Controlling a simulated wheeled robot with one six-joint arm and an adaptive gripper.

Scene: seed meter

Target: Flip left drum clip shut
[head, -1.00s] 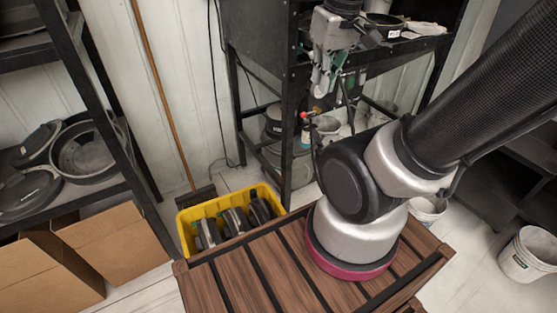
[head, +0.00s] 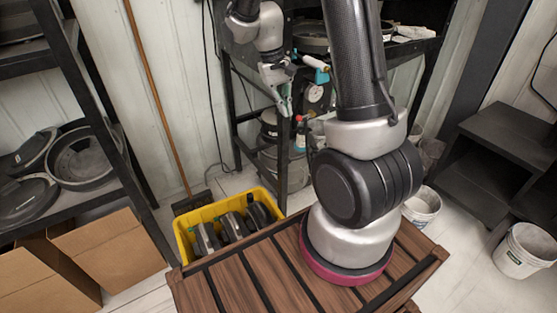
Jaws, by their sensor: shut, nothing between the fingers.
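My gripper (head: 284,103) hangs with its fingers pointing down in front of the left part of the black stand (head: 284,158). Its greenish fingers are close together and hold nothing. A dark round housing (head: 311,45) rests on the stand's top, to the right of my wrist and partly hidden behind my arm. A teal and white fitting (head: 313,64) and a round gauge (head: 315,93) are just right of my gripper. I cannot make out the left drum clip or whether it is open or shut.
A yellow crate (head: 187,243) with several dark meters stands on the floor below. Left are a black shelf with round parts (head: 86,153) and cardboard boxes (head: 112,252). White buckets (head: 522,252) and a dark step-like unit (head: 505,135) are at right.

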